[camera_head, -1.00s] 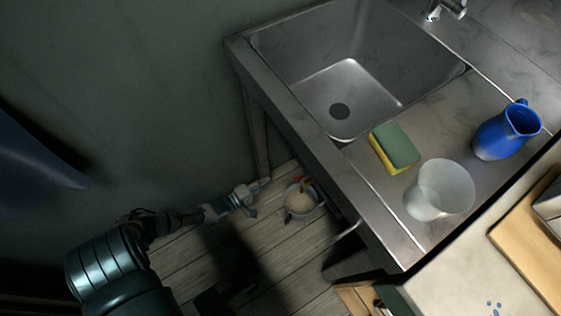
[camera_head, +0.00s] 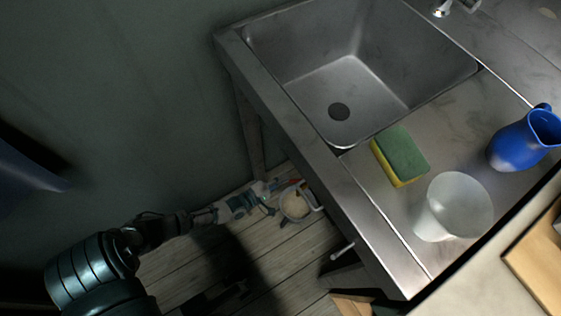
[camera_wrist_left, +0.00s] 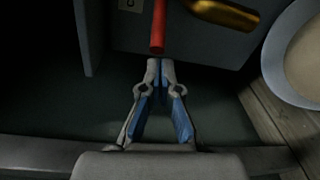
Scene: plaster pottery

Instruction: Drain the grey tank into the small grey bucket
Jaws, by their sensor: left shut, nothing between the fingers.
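The small grey bucket (camera_head: 285,213) stands on the floor beneath the sink, with pale contents inside. Its rim also shows at the right of the left wrist view (camera_wrist_left: 270,72). A dark grey surface, apparently the grey tank (camera_wrist_left: 185,43), fills the upper part of the left wrist view. A red bar (camera_wrist_left: 158,24) and a brass-coloured spout (camera_wrist_left: 226,13) show in front of it. My left gripper (camera_head: 280,187) is low beside the bucket. In the left wrist view its closed, empty fingertips (camera_wrist_left: 160,66) are just below the red bar's end; contact is unclear. My right gripper is not in view.
The metal sink (camera_head: 340,75) and its counter overhang the bucket area. A sponge (camera_head: 402,154), a translucent cup (camera_head: 453,207) and a blue jug (camera_head: 522,140) stand on the counter. A table leg (camera_head: 250,135) is close to my left gripper. Wooden floor is open nearby.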

